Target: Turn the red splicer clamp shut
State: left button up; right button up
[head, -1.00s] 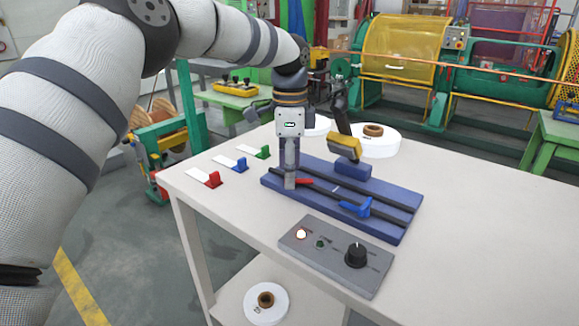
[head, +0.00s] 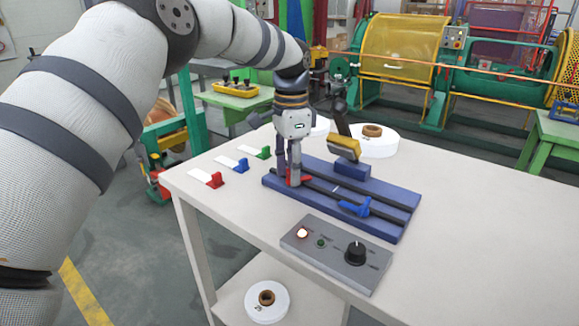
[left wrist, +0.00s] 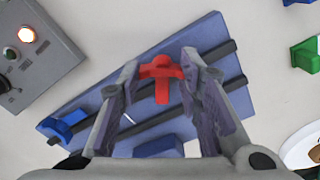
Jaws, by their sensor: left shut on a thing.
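The red splicer clamp (head: 304,180) sits on the dark rail at the left end of the blue splicer base (head: 385,229). In the left wrist view the red clamp (left wrist: 162,72) shows as a T shape between the two fingers, its stem crosswise to the rails. My left gripper (head: 290,183) points down over it, shut on the clamp; the fingers hide part of it in the head view. My right gripper is in neither view.
A yellow-headed lever (head: 344,147) stands raised behind the clamps. A control box (head: 336,257) with a lit red lamp and a black knob is in front. Red, blue and green tabbed strips lie left. White spools (head: 379,141) stand behind. The table's right side is clear.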

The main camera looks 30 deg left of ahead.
pick_arm(q)
jog(key=n, duration=0.2)
jog(key=shift+w+a+r+n, duration=0.15)
jog(key=shift+r+n, duration=0.05)
jog(key=shift+n, duration=1.9)
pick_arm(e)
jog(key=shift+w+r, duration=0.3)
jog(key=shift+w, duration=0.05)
pick_arm(q)
jog(key=shift+a, duration=0.1)
